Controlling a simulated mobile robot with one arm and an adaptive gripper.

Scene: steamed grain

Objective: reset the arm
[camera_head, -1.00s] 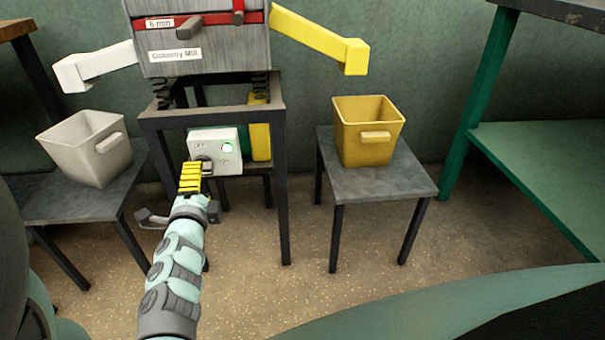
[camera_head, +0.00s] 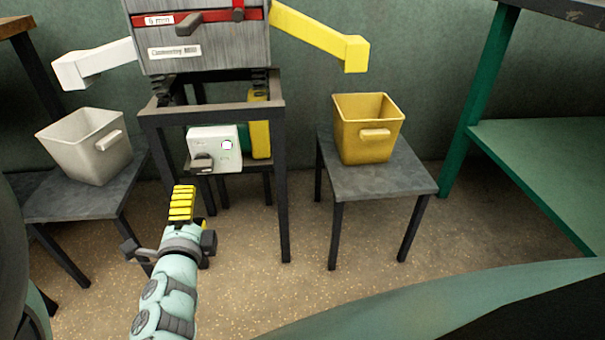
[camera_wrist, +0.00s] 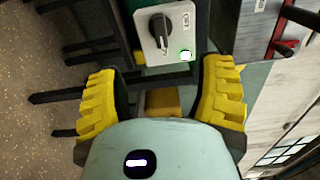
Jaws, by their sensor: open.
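My gripper (camera_head: 182,205) hangs in front of the mill stand in the head view, with its yellow ridged fingers pointing toward the control box. In the wrist view my gripper (camera_wrist: 165,100) has its two yellow fingers spread wide with nothing between them. The white control box (camera_head: 214,148) is under the mill, with a knob and a round light that looks white. In the wrist view the control box (camera_wrist: 168,30) shows a dark rotary knob and a lit indicator with a green rim. The fingers are apart from the box.
The grey mill (camera_head: 200,45) stands on a dark metal frame (camera_head: 284,180). A white bin (camera_head: 85,147) sits on a low table at left. A yellow bin (camera_head: 366,130) sits on another small table (camera_head: 385,182). A green shelf (camera_head: 550,160) stands at right. Floor between the tables is clear.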

